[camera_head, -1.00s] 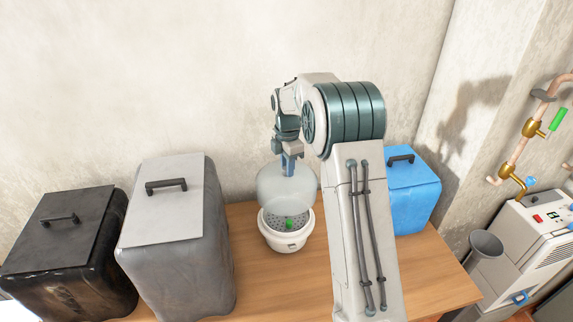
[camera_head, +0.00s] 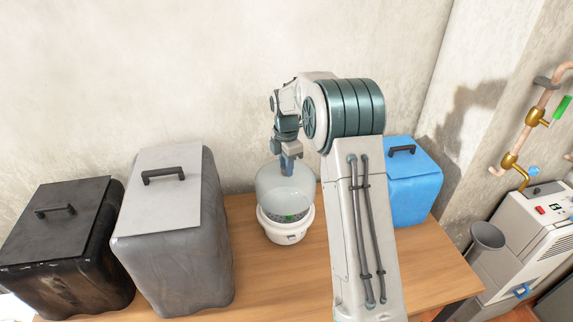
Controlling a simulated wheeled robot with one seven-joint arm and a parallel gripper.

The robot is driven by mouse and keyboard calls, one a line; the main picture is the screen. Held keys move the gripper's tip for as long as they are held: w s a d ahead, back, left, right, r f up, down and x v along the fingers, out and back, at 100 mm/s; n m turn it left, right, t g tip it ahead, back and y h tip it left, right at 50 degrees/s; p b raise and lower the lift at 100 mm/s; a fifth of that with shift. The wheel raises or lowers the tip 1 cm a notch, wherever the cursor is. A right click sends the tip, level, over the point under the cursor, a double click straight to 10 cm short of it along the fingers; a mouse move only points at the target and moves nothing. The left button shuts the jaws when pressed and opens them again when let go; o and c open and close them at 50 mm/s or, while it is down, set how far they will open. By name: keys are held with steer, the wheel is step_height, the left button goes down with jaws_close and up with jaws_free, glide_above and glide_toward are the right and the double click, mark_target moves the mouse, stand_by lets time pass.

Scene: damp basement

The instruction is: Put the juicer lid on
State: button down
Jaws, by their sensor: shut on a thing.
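The juicer base (camera_head: 284,235) is a round white pot with a small dark mark on its front, standing on the wooden table. The juicer lid (camera_head: 270,195) is a clear, domed cover directly above the base. Its lower edge overlaps the base's rim in this view; I cannot tell whether it is fully seated. My gripper (camera_head: 287,164) points down and is shut on the top of the lid. A green bit (camera_head: 289,217) shows through the lid inside the base.
A black lidded box (camera_head: 60,250) and a grey lidded box (camera_head: 165,225) stand on the left. A blue lidded box (camera_head: 412,185) stands behind my arm on the right. The wooden table (camera_head: 260,285) is clear in front of the base. A concrete wall is close behind.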

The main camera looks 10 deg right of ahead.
steer(key=shift+f+b, duration=2.25)
steer(key=shift+f, duration=1.5)
steer(key=shift+f, duration=0.2)
steer(key=c, duration=1.1)
jaws_free()
steer(key=shift+r, duration=0.1)
step_height(320, 180, up, 13)
steer(key=shift+f+b, duration=0.1)
steer(key=shift+b, duration=0.6)
steer(key=shift+s+r, duration=0.25)
steer(key=shift+r, duration=0.4)
steer(key=s+r+m+t, duration=0.1)
steer(key=s+r+m, duration=0.4)
steer(key=s, duration=0.4)
steer(key=s+f+m, duration=0.2)
steer(key=s+m, duration=0.3)
steer(key=s, duration=0.3)
steer(key=s+f+m+t, duration=0.1)
steer(key=s+f+m, duration=0.1)
steer(key=s+m, duration=0.3)
steer(key=s+f+m+t, duration=0.1)
steer(key=s+m, duration=0.5)
steer(key=s, duration=0.6)
steer(key=shift+s+a+f, duration=0.2)
steer(key=shift+s+f, duration=0.2)
steer(key=shift+f, duration=0.25)
